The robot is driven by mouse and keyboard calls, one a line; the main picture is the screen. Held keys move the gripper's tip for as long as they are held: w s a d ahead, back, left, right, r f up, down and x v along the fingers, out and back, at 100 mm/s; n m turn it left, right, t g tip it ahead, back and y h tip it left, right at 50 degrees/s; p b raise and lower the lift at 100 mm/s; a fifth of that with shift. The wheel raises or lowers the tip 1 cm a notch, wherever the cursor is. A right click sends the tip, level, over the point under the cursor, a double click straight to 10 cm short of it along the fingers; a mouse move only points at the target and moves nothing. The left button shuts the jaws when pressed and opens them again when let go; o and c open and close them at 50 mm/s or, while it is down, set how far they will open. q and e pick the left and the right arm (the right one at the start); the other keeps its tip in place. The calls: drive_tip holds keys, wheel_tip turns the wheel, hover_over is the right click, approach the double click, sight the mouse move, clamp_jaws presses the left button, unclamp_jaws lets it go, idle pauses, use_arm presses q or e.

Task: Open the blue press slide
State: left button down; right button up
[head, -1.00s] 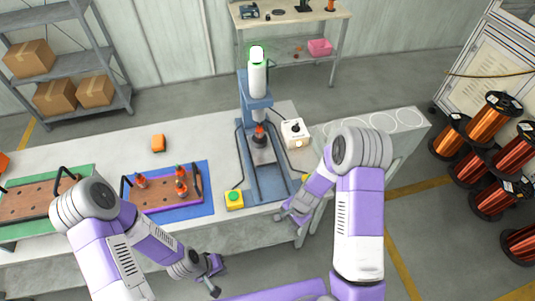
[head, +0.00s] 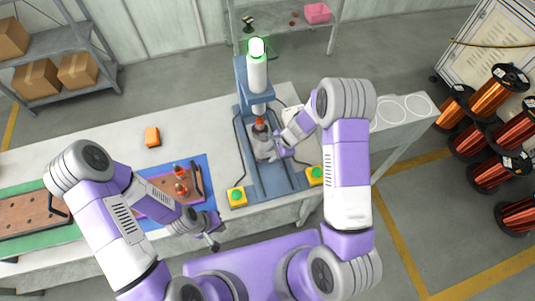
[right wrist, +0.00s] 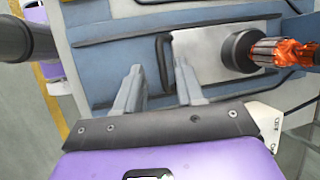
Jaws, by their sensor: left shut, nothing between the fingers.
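The blue press (head: 245,75) stands on the table with a white cylinder on top. Its slide is a pale metal plate (right wrist: 205,50) with a black handle (right wrist: 163,62) at its front edge. An armature with orange windings (right wrist: 285,52) sits in a dark round holder on the plate, under the press head. My right gripper (right wrist: 158,70) is open, its fingers on either side of the handle with gaps showing; contact is not visible. In the head view my right gripper (head: 277,152) is at the slide and partly hides it. My left gripper (head: 213,240) is shut and empty near the table's front edge.
Yellow boxes with green buttons stand left (head: 237,197) and right (head: 315,176) of the press base. A blue mat (head: 207,172) bears a tray with orange armatures, partly behind my left arm.

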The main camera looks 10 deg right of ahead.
sight(266, 160)
drive_tip(key=x, duration=0.4)
drive_tip(key=shift+f, duration=0.15)
clamp_jaws()
